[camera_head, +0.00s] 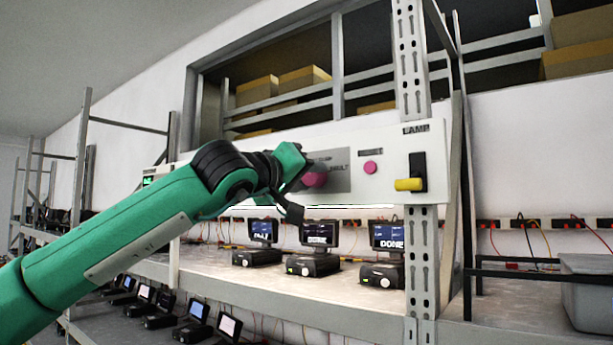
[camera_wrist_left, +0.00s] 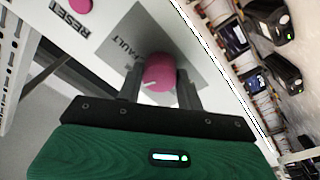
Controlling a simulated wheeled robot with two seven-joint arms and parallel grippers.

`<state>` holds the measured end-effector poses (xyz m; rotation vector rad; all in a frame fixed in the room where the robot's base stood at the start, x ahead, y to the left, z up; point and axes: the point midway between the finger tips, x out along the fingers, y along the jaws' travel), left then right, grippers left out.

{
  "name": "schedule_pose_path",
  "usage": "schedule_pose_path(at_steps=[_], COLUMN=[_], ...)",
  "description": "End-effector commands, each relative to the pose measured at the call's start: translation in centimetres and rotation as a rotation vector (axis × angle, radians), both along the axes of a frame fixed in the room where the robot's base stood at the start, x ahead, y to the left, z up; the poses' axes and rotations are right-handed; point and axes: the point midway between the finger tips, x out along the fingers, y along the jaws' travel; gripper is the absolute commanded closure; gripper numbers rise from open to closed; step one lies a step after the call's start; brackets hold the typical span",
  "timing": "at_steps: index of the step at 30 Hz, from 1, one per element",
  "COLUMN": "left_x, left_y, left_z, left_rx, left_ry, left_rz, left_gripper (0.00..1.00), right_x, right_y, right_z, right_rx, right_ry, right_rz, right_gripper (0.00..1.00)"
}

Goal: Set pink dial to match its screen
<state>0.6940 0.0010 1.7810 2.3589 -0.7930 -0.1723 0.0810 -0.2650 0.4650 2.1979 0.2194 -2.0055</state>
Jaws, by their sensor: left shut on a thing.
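The pink dial (camera_head: 314,180) sits on a grey plate (camera_head: 338,172) on the white control panel, partly hidden by my left gripper (camera_head: 300,172). In the left wrist view the dial (camera_wrist_left: 159,72) has a white pointer mark and stands between the two fingers of my left gripper (camera_wrist_left: 160,88). The gripper is shut on it. The plate carries lettering, of which "FAULT" is readable. A small green-lit screen (camera_head: 150,180) shows at the panel's left end, its content too small to read. My right gripper is not in view.
A pink reset button (camera_head: 370,168) and a yellow-handled lamp switch (camera_head: 410,184) sit right of the dial. Below, several small devices with screens, one reading "DONE" (camera_head: 388,236), stand on the shelf. A metal upright (camera_head: 411,60) and a grey bin (camera_head: 587,290) are at right.

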Motion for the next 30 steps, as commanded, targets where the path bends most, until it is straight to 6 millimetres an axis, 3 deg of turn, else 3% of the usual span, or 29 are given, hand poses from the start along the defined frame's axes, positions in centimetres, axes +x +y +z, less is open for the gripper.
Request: schedule_pose_path(at_steps=[20,21,24,30], left_x=[0.07,0.07,0.08,0.04], left_y=[-0.21,-0.21,-0.18,-0.08], left_z=[-0.52,-0.53,-0.48,-0.25], left_rx=[0.059,0.06,0.059,0.057], left_ry=[-0.033,-0.032,-0.033,-0.036], left_rz=[-0.003,-0.003,-0.002,-0.001], left_gripper=[0.86,0.61,0.42,0.41], right_x=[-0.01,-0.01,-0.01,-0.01], right_y=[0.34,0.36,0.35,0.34], right_z=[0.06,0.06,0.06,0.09], right_rx=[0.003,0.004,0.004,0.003], right_ry=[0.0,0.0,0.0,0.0], right_rz=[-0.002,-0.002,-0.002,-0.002], right_gripper=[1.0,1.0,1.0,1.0])
